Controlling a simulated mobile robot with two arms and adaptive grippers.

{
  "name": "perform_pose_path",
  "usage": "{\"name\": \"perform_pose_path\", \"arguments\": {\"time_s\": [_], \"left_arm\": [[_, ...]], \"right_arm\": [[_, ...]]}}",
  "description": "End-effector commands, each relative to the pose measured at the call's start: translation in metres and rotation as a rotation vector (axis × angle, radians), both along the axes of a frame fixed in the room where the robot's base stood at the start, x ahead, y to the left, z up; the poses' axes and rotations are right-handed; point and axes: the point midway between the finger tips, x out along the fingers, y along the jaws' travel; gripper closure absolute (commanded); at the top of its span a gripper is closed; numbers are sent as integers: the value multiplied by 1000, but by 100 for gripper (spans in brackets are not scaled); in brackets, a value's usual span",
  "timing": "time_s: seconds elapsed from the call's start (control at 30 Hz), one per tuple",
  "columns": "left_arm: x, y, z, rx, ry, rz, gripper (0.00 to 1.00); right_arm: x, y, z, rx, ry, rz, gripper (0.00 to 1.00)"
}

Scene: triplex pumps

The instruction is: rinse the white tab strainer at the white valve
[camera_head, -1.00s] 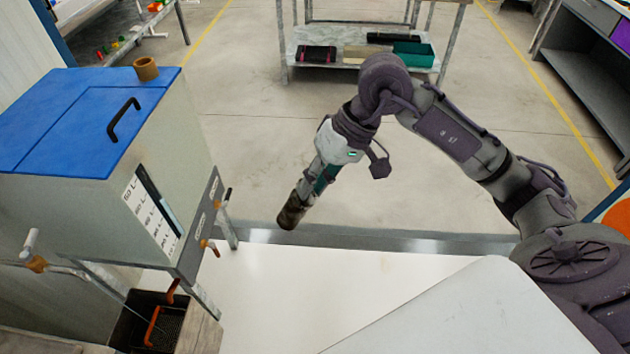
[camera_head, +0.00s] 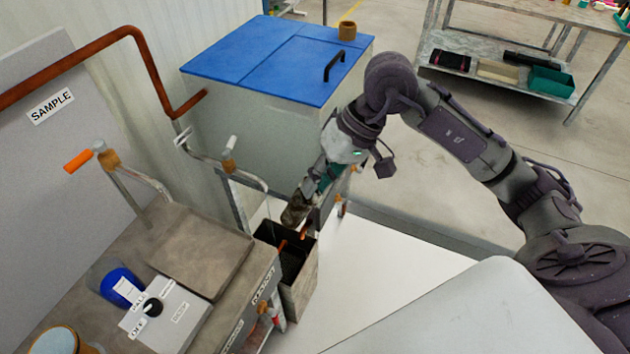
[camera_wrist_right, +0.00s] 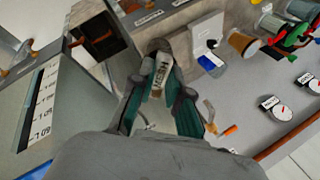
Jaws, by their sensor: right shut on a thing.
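My right gripper (camera_head: 297,212) is shut and reaches down in front of the blue-lidded tank, at the upper edge of the dark open box. The strainer's mesh part is not clear to see. A valve with a white handle (camera_head: 231,144) sits on a bent pipe left of the gripper, apart from it. My left gripper is out of view.
The dark box (camera_head: 302,290) has an orange handle inside. The blue-lidded tank (camera_head: 262,62) stands behind. An orange-handled valve (camera_head: 78,160) and a bench with a blue container (camera_head: 122,286) are at left. The white tabletop (camera_head: 385,275) is clear.

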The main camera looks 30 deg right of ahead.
Motion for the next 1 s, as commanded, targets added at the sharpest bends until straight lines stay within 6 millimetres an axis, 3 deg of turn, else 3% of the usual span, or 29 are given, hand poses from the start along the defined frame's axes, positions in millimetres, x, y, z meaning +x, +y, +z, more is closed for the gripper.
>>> {"name": "perform_pose_path", "arguments": {"time_s": [0.03,0.37,0.6,0.8,1.0], "left_arm": [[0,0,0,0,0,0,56],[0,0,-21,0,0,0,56],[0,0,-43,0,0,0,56],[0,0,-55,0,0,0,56],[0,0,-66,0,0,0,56]], "right_arm": [[0,0,0,0,0,0,100],[39,11,-69,-2,21,-271,100],[73,21,-148,-2,0,-531,100],[71,20,-209,0,5,-522,100],[71,21,-254,1,3,-519,100]]}}
